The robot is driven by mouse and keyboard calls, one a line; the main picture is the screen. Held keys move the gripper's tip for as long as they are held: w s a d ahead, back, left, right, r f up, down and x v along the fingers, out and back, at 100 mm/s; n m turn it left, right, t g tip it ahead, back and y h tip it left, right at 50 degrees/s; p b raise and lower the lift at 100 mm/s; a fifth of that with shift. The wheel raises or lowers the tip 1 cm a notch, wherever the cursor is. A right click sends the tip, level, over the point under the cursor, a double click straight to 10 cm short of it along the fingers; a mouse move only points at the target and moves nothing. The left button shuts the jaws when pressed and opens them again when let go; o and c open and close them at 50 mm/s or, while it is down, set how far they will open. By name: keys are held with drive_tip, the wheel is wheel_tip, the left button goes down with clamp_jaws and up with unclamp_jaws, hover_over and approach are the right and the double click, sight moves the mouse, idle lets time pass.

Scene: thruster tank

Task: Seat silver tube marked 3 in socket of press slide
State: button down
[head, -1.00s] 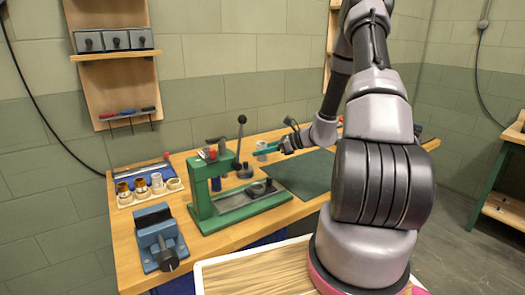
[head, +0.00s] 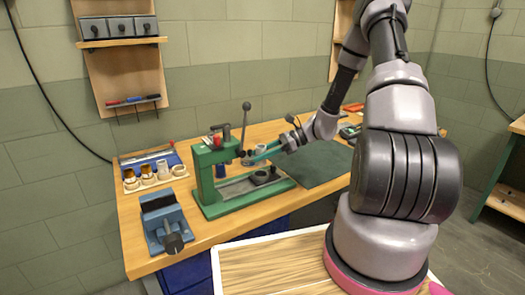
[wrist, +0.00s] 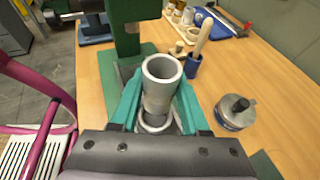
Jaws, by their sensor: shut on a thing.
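My gripper (wrist: 157,108) is shut on a silver-grey hollow tube (wrist: 161,76), held between its teal fingers with the open end up. The tube also shows in the head view (head: 262,149), above the press slide. No number mark is readable. The green press (head: 207,172) has a flat base with a grey slide (head: 238,187) and a dark round socket piece (head: 262,177). In the wrist view a pale ring (wrist: 154,124) shows just below the tube; I cannot tell whether the tube's lower end touches or enters it.
A blue vise (head: 163,222) stands front left, with a rack of tubes (head: 155,176) behind it. In the wrist view a blue cup with a wooden handle (wrist: 193,66) and a round metal piece with a black knob (wrist: 236,113) stand right of the tube. The green mat (head: 323,168) is clear.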

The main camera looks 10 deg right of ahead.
drive_tip(key=shift+f, duration=2.6)
drive_tip(key=shift+c, duration=1.6)
unclamp_jaws()
drive_tip(key=shift+d, duration=0.1)
drive_tip(key=v, duration=1)
drive_tip(key=shift+d+r, duration=0.1)
drive_tip(key=shift+d, duration=0.15)
drive_tip(key=shift+r, duration=0.1)
